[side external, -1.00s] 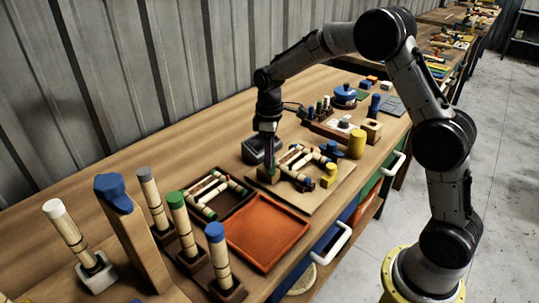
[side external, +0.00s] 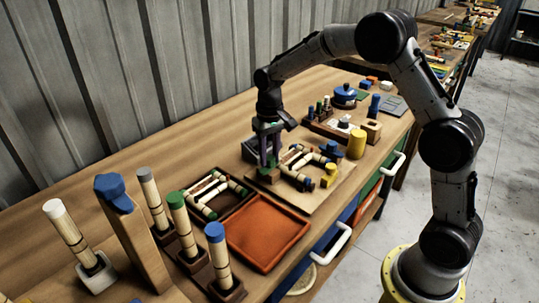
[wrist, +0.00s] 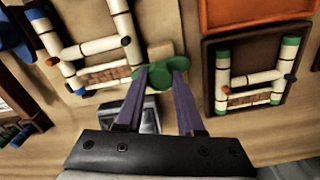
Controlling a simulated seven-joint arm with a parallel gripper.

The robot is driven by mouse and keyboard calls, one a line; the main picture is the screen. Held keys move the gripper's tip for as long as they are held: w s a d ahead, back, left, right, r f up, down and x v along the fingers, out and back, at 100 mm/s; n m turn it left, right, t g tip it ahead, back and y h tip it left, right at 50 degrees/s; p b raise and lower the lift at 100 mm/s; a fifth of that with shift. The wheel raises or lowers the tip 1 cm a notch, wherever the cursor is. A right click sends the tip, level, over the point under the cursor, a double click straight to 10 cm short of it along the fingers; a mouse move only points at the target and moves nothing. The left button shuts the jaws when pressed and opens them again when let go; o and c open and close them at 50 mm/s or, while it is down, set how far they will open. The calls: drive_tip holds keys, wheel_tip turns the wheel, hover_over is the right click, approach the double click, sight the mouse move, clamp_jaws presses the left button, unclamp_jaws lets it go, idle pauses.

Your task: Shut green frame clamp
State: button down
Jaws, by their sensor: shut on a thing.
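The green frame clamp (side external: 267,176) stands at the left corner of a bamboo frame (side external: 300,163) on a light board. In the wrist view its green handle (wrist: 158,77) sits between my two purple fingers. My gripper (side external: 270,163) points down over the clamp and is shut on that handle. The fingers hide parts of the handle's sides, and I cannot tell how far it is turned. A pale block (wrist: 161,52) shows just beyond the handle.
A yellow clamp (side external: 328,176) and a blue clamp (side external: 330,149) stand by the same frame. A dark tray (side external: 235,208) of bamboo pieces and an orange tray (side external: 256,248) lie at the near side. A grey block (wrist: 142,115) is beneath my gripper.

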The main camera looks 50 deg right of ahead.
sight(269, 158)
drive_tip(key=shift+r+m, duration=0.1)
drive_tip(key=shift+m, duration=0.5)
drive_tip(key=c, duration=0.5)
unclamp_jaws()
wheel_tip(269, 158, up, 14)
drive_tip(key=shift+f, duration=0.15)
